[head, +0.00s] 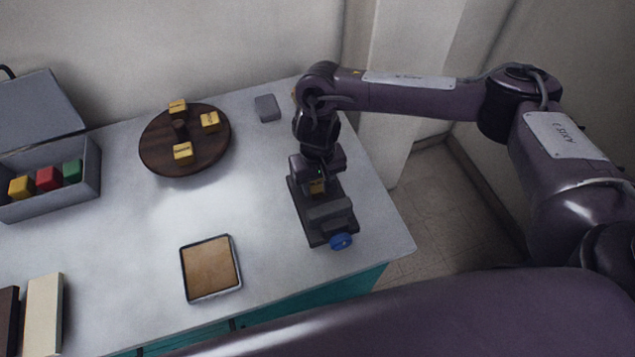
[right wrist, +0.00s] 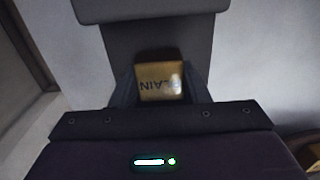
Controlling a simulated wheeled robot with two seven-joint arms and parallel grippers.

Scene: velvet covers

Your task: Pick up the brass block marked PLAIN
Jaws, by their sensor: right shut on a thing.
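The brass block marked PLAIN (right wrist: 160,81) is between the fingers of my right gripper (right wrist: 159,92) in the right wrist view, its lettering upside down there. The gripper is shut on the block. Whether the block touches the device cannot be told. My left gripper is not in view.
A round dark wooden turntable (head: 152,155) bears 3 brass blocks. A grey box (head: 50,203) with coloured blocks stands at the left. A tan-filled tray (head: 211,268) lies near the front edge, and a small grey block (head: 267,108) at the back. The table's middle is clear.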

